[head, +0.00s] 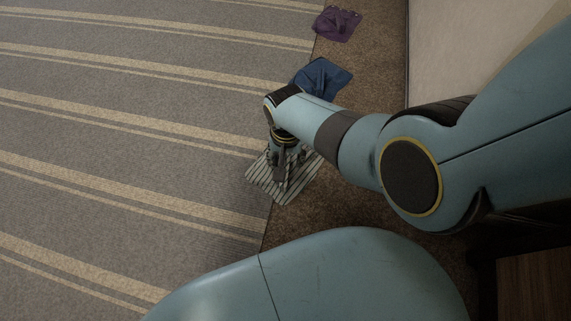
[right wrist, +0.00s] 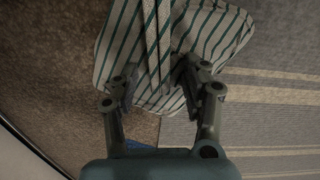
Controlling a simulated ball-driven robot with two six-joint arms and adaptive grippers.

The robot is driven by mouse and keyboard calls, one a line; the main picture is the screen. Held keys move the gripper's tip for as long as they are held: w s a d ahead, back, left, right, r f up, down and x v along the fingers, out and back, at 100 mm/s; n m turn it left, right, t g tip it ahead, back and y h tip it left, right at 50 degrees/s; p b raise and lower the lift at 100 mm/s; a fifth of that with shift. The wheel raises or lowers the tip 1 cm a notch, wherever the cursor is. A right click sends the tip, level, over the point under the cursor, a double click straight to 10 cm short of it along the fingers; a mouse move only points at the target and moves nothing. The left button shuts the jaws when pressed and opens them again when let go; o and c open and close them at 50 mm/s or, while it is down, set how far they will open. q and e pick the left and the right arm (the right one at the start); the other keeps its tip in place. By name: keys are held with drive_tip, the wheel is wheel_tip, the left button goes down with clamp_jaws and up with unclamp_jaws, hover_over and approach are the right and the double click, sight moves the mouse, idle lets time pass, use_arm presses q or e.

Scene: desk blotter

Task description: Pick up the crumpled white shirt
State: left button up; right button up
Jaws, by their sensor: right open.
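A crumpled white shirt with dark green stripes (head: 264,182) lies on the floor across the edge between the striped carpet and the brown carpet. In the right wrist view the striped shirt (right wrist: 122,40) fills the top middle, with a raised fold running between the fingers. My right gripper (head: 281,168) points down over the shirt and hides part of it. In the right wrist view the right gripper (right wrist: 160,84) is open, with one finger on each side of the fold. I cannot tell whether the fingers touch the cloth. My left gripper is not in view.
A blue cloth (head: 326,76) lies just beyond my right forearm, and a purple cloth (head: 336,24) lies farther back. A pale surface (head: 450,50) rises at the right. The grey striped carpet (head: 120,130) on the left is clear.

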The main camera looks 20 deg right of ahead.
clamp_jaws()
idle(0.3)
idle(0.4)
